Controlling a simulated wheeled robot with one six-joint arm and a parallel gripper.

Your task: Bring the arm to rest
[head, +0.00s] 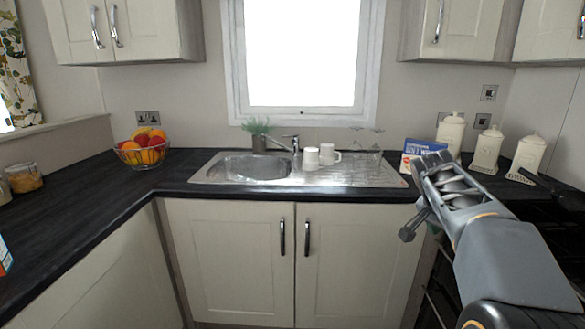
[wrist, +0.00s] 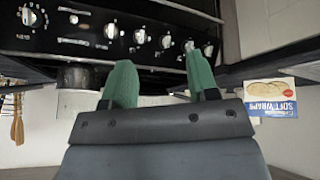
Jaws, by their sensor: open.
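My gripper shows in the wrist view (wrist: 161,76) with its two green fingers spread apart. It is open, and nothing is between the fingers. In the head view my arm (head: 500,255) rises from the lower right corner and reaches up and left, over the right part of the worktop. Its far end overlaps the area beside the soft wraps box (head: 412,158). The fingertips cannot be made out clearly in the head view.
A black cooker front with knobs (wrist: 138,36) fills the top of the wrist view. The box also shows there (wrist: 270,99). White canisters (head: 487,150) stand behind my arm. A sink (head: 222,172), mugs (head: 311,158) and fruit bowl (head: 142,155) are further left.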

